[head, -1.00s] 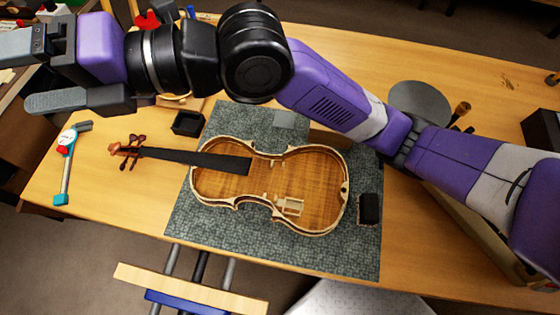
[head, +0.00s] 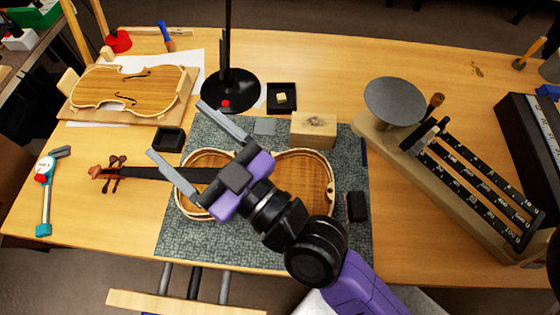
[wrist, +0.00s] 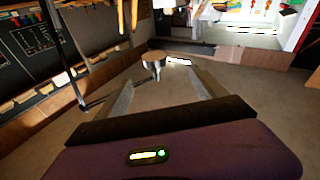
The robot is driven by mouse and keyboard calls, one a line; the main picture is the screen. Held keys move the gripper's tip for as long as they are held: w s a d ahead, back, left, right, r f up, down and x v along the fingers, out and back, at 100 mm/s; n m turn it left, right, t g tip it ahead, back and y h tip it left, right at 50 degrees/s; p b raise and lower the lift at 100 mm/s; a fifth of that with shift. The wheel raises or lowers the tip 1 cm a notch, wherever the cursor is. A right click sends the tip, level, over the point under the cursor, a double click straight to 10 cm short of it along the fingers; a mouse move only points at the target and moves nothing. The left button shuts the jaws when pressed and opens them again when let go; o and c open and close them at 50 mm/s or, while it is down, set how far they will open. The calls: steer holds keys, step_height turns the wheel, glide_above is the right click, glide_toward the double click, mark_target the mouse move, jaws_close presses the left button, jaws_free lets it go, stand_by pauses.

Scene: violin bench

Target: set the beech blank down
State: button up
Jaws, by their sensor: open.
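A pale wooden block (head: 313,131), which I take to be the beech blank, rests at the back edge of the grey-green mat (head: 190,240), behind the open violin body (head: 305,178). My gripper (head: 175,128) is open, with nothing between its fingers. It is over the left part of the mat and the violin neck, pointing up and left, away from the block. In the wrist view my gripper (wrist: 160,84) is also open and empty, facing the room and floor. The block does not show there. My gripper and wrist hide part of the violin body.
A black lamp stand (head: 230,90) rises behind the mat. A black tray (head: 281,98) with a small cube stands near the block. A balance scale (head: 455,175) is at right, a violin plate (head: 130,88) at back left.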

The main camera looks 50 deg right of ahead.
steer(key=s+d+f+g, duration=0.1)
steer(key=s+d+f, duration=0.2)
steer(key=s, duration=0.5)
steer(key=s+d+f+m+g+h, duration=0.1)
steer(key=s+d+f+g, duration=0.1)
steer(key=s+f, duration=0.3)
steer(key=s+d+f+m+g, duration=0.1)
steer(key=s+d+f, duration=0.3)
steer(key=s, duration=0.7)
steer(key=shift+d+f+g+h, duration=0.4)
steer(key=shift+d+g, duration=0.15)
steer(key=shift+g, duration=0.15)
